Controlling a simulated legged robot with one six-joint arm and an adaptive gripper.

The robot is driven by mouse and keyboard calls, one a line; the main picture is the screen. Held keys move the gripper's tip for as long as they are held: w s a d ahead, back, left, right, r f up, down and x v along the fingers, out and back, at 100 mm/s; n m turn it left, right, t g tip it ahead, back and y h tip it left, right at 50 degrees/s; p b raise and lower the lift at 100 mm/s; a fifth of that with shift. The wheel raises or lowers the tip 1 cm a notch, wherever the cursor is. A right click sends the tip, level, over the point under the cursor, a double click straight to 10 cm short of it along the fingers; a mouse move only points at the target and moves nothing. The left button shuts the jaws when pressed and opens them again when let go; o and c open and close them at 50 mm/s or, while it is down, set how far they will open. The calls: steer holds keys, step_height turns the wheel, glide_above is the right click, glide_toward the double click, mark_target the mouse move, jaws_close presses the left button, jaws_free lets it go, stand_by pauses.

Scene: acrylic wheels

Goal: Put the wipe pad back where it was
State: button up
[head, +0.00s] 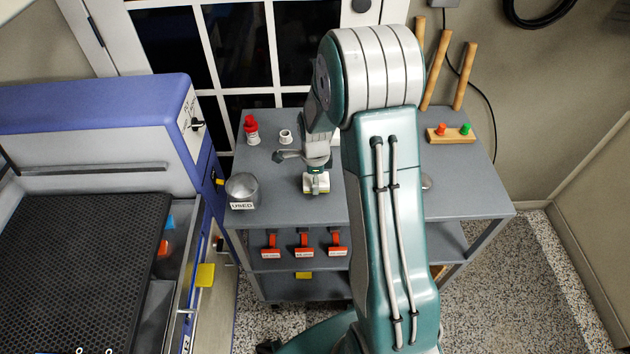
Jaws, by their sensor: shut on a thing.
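My gripper (315,168) is over the grey cart top (270,200), left of its middle, pointing down and shut on a small pale pad with yellow-green edges, which I take for the wipe pad (316,186). The pad is at or just above the cart top; I cannot tell whether it touches. My arm hides part of the cart top to the right of the gripper.
A round metal container labelled USED (242,188) stands at the left front. A red-capped bottle (251,130) and a small white cup (285,136) stand behind. A wooden block (450,136) with red and green knobs is at the back right.

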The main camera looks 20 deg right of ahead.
steer(key=shift+f, duration=0.35)
steer(key=o, duration=1.1)
